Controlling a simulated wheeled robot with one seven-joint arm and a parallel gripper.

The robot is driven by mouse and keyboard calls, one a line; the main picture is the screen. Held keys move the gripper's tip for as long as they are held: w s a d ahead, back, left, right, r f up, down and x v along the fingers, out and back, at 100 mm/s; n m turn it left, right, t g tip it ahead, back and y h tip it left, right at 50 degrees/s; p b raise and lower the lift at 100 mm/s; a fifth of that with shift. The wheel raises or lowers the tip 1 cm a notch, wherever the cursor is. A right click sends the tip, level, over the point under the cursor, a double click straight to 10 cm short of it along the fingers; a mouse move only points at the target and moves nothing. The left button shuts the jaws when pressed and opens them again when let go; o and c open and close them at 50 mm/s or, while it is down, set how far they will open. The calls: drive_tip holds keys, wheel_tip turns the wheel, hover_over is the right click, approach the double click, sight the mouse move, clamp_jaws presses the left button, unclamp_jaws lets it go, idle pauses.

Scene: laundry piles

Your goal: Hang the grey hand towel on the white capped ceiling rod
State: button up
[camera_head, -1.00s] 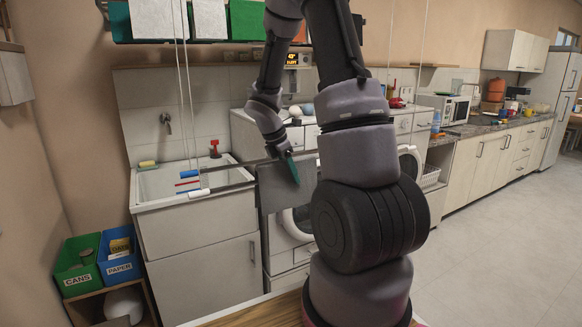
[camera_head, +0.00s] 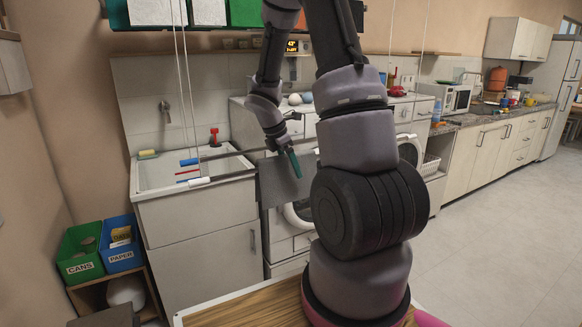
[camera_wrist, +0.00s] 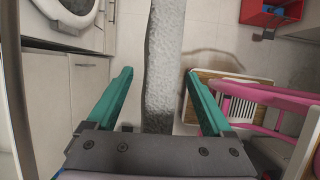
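The grey hand towel (camera_head: 274,184) hangs in front of the washing machine, partly behind my arm. In the wrist view the towel (camera_wrist: 165,60) is a long grey strip running between the fingers, with a gap on both sides. My gripper (camera_head: 294,163) has green fingers. In the wrist view the gripper (camera_wrist: 163,95) is open, its fingers wide apart and not touching the towel. The white capped rod (camera_head: 230,177) runs from its white cap (camera_head: 198,182) to the towel's left edge. The head view does not clearly show how the towel rests on it.
Rods with a blue cap (camera_head: 189,162) and a red cap (camera_head: 188,171) lie close behind. Thin cords hang near the caps. A sink (camera_head: 150,187) stands at left and a washing machine (camera_head: 296,222) behind. A pink-framed object (camera_wrist: 255,105) is right in the wrist view. Floor at right is clear.

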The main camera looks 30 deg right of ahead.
drive_tip(key=v, duration=1.1)
drive_tip(key=s+a+r+m+t+y, duration=0.3)
drive_tip(key=s+a+r+m, duration=0.2)
drive_tip(key=s+r+m, duration=0.3)
drive_tip(key=s+a+r+m+t+y, duration=0.3)
drive_tip(key=s+r+m, duration=0.5)
drive_tip(key=s+m, duration=0.3)
drive_tip(key=a+m+t, duration=0.1)
drive_tip(key=a+m, duration=0.1)
drive_tip(key=m, duration=0.1)
drive_tip(key=shift+s+a+r+m, duration=0.2)
drive_tip(key=shift+a+m, duration=0.1)
drive_tip(key=shift+a, duration=0.05)
drive_tip(key=shift+y, duration=0.3)
